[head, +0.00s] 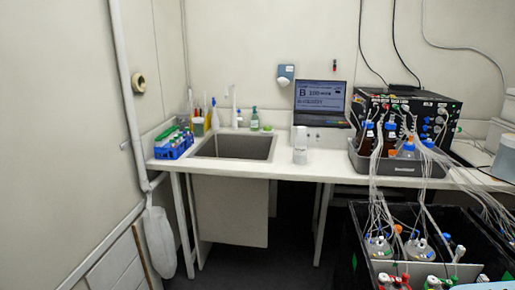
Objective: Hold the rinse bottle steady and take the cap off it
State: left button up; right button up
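A white bottle (300,146) stands upright on the white counter, right of the sink, near the front edge. It may be the rinse bottle; its label is too small to read. Its top looks white, and I cannot make out a separate cap. Several smaller bottles, among them a green one (254,119), stand behind the sink. Neither of my grippers is in view, and nothing is touching the white bottle.
The sink (234,147) is left of the bottle, with a blue rack (173,145) beyond it. A laptop (320,102) stands behind. A black device (408,112) with tubing and bottles is at right. A dark crate (352,250) of tubed bottles stands in front.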

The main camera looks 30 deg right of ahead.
aim_at(300, 141)
jog(key=i+z, duration=0.3)
jog(key=i, duration=0.35)
jog(key=i+j+z, duration=0.3)
jog(key=i, duration=0.35)
jog(key=i+l+z, duration=0.1)
jog(key=i+z, duration=0.15)
jog(key=z, duration=0.2)
jog(key=i+z, duration=0.2)
jog(key=z, duration=0.25)
jog(key=i+j+z, duration=0.1)
jog(key=i+z, duration=0.15)
jog(key=z, duration=0.2)
